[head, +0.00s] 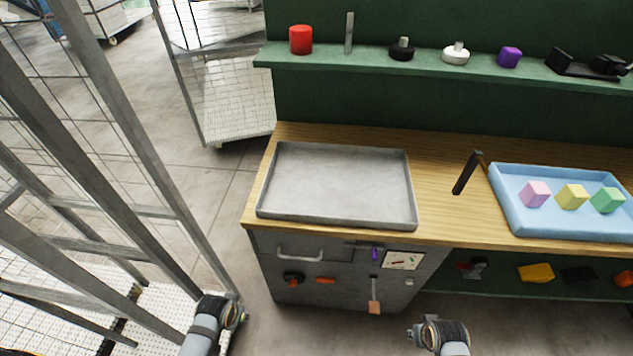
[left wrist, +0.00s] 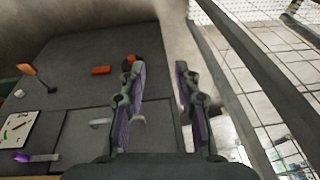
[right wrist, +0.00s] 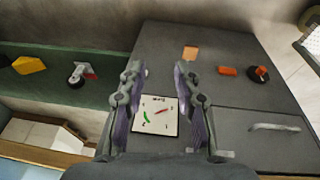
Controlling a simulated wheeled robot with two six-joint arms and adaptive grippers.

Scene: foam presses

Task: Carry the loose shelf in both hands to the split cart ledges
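A shallow grey metal tray-like panel with a raised rim, which looks like the loose shelf (head: 337,183), lies flat on the left end of the wooden bench. A tall grey metal cart frame (head: 118,130) with wire mesh stands at the left; I cannot make out its split ledges clearly. My left gripper (head: 238,312) is low between the cart and the bench, apart from the shelf. Its fingers are open and empty in the left wrist view (left wrist: 160,85). My right gripper (head: 415,334) is low before the bench front. Its fingers are open and empty in the right wrist view (right wrist: 157,85).
A blue tray (head: 510,222) with pink, yellow and green blocks sits on the bench at right. A dark upright bar (head: 467,172) stands between it and the shelf. The grey cabinet (head: 330,285) has a drawer handle and small items. Another mesh cart (head: 235,100) stands behind.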

